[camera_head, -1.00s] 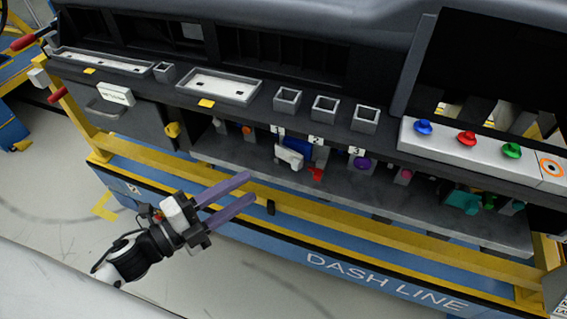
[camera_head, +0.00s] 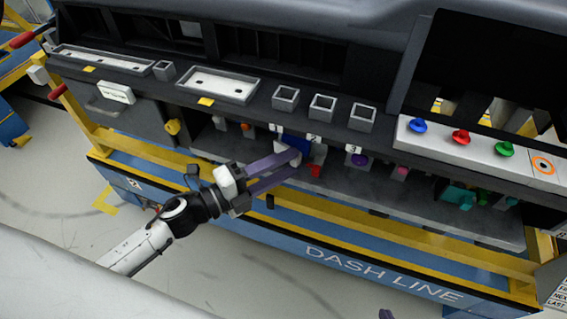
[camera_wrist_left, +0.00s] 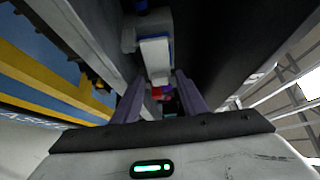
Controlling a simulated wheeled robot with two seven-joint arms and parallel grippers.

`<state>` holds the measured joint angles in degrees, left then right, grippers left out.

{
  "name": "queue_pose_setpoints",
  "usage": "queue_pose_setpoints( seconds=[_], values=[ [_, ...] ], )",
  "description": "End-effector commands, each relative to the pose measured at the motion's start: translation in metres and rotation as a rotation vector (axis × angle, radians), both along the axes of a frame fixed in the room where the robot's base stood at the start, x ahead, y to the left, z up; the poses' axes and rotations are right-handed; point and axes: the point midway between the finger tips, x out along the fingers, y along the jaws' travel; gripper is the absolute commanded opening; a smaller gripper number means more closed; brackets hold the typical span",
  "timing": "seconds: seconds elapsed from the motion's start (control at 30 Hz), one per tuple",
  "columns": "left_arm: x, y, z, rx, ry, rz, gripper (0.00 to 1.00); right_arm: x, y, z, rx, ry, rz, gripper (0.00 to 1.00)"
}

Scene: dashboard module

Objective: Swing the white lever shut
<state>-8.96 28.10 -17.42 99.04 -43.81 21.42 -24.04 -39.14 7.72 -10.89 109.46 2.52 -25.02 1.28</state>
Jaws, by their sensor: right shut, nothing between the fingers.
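The white lever (camera_head: 281,147) is in the recess under the dashboard, near label 1, beside a blue block (camera_head: 297,143). My left gripper's fingers partly hide it in the head view. In the left wrist view the white lever (camera_wrist_left: 155,52) is a pale block straight ahead, in line with the gap between the fingers. My left gripper (camera_head: 299,161) is open, its purple fingers reaching into the recess at the lever. Whether they touch it I cannot tell. Only a purple tip of my right gripper (camera_head: 386,314) shows at the bottom edge.
A red part (camera_head: 315,171) lies just right of my left fingertips, and a purple knob (camera_head: 359,160) is further right. The dashboard ledge with square sockets (camera_head: 322,107) overhangs the recess. A yellow rail (camera_head: 330,220) runs along the front below.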

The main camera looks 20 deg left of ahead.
Motion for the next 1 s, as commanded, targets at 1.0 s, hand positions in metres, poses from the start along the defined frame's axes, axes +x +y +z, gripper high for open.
queue_pose_setpoints(
  seconds=[1.0],
  values=[
    [0.011,-0.012,0.000,-0.002,0.000,0.277,0.07,-0.003,0.000,-0.002,0.000,0.005,0.001,0.00]
  ],
)
